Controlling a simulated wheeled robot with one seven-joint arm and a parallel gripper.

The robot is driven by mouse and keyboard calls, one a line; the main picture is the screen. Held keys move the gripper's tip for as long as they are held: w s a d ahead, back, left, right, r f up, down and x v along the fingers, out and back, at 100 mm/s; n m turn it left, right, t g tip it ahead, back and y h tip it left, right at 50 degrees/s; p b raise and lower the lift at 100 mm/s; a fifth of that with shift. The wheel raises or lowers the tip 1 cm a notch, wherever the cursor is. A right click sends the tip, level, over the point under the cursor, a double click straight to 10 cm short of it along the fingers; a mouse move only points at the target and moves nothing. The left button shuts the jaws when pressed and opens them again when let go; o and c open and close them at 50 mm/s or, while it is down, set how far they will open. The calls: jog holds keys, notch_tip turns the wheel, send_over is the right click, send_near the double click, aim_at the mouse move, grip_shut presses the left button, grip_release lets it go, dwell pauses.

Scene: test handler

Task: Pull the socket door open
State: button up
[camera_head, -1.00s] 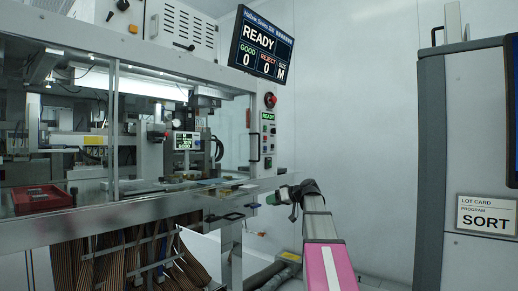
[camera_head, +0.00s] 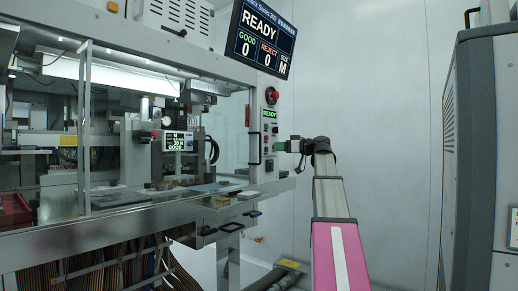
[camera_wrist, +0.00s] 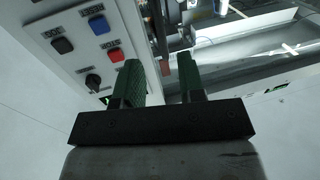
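My gripper (camera_head: 280,146) is beside the control panel at the right end of the machine. In the wrist view its two green fingers (camera_wrist: 160,78) stand apart with nothing between them, so it is open. A black bar handle (camera_head: 254,148) is on the machine front just left of the panel. A dark bar, likely this handle, shows in the wrist view (camera_wrist: 153,28) ahead of the fingers, apart from them. I cannot clearly tell the socket door's outline; the machine opening left of the handle shows no clear door edge.
The control panel (camera_head: 270,128) carries a red stop button (camera_head: 271,96); blue, red and black controls show close to the left finger in the wrist view. A metal ledge (camera_head: 225,208) juts out below. A grey cabinet (camera_head: 470,150) stands at right. The white wall side is free.

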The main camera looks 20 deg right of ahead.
send_over(260, 161)
jog(key=shift+w+d, duration=0.1)
jog(key=shift+w, duration=0.2)
jog(key=shift+c, duration=0.3)
grip_shut()
